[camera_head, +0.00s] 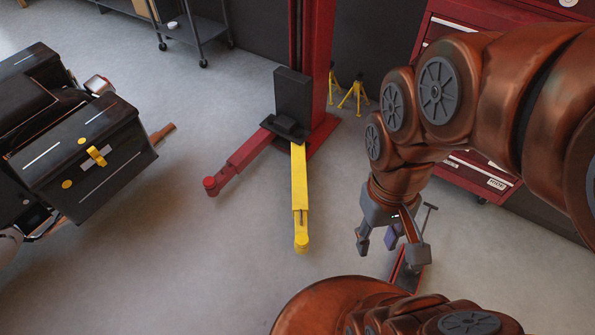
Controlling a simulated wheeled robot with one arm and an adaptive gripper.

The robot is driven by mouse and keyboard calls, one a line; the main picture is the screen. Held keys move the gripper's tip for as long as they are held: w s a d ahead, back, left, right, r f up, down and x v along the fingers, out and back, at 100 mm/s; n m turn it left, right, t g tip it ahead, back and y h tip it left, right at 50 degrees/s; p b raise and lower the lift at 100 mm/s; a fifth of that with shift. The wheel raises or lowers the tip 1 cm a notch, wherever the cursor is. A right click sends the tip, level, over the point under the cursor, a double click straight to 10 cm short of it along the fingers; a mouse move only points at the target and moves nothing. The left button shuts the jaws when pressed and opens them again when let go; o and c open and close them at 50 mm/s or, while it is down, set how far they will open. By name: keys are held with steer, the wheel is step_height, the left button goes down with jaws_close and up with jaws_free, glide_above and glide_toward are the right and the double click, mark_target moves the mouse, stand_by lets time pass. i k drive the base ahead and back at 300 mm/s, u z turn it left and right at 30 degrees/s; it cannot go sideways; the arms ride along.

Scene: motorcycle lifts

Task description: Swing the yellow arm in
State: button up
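The yellow arm (299,190) reaches out low over the floor from the foot of the red lift post (318,70). It points toward the front of the picture and ends in a round yellow pad (301,243). My gripper (392,250) hangs to the right of the yellow arm, apart from it, fingers pointing down. Its fingers are spread and I see nothing held between them.
A red lift arm (240,160) spreads left from the same post. A motorcycle with black cases (85,155) stands at the left. Yellow jack stands (354,95) and a red tool cabinet (470,175) are behind.

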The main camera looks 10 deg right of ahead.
mark_target(300, 199)
steer(key=u, duration=0.8)
steer(key=i, duration=0.9)
steer(key=u, duration=0.15)
